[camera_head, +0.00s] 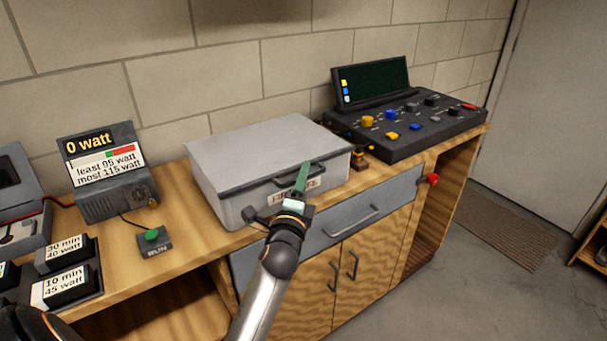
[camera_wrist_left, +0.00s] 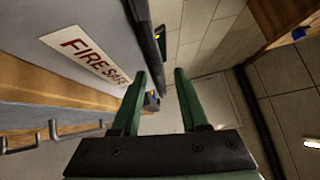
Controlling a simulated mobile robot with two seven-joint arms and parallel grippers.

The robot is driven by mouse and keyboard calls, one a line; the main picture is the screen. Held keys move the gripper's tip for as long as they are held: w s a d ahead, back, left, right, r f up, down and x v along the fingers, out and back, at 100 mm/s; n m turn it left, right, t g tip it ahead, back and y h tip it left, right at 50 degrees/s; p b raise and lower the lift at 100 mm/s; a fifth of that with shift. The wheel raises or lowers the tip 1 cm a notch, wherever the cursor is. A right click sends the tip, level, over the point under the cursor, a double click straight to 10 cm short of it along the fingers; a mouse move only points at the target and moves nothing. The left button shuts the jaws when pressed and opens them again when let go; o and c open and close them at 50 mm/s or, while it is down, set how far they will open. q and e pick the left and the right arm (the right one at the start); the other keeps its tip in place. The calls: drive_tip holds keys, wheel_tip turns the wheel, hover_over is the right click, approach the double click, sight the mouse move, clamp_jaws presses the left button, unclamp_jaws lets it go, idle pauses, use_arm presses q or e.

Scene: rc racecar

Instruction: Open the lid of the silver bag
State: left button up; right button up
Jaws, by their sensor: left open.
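The silver bag (camera_head: 265,145) is a grey box-shaped case on the wooden bench, with its lid down. A dark handle (camera_head: 262,181) runs along the front of the lid, and a "FIRE SAFE" label sits below it. My left gripper (camera_head: 304,170) is at the front of the case, its green fingers in front of the handle and label. My right gripper is not seen.
A control console (camera_head: 415,125) with knobs and a screen stands right of the case. A watt display (camera_head: 105,170), a green button box (camera_head: 153,241) and labelled blocks (camera_head: 68,286) are to the left. A drawer (camera_head: 335,225) with a handle is below the case.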

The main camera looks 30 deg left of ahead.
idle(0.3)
use_arm(q)
clamp_jaws()
drive_tip(key=shift+r, duration=0.1)
idle(1.2)
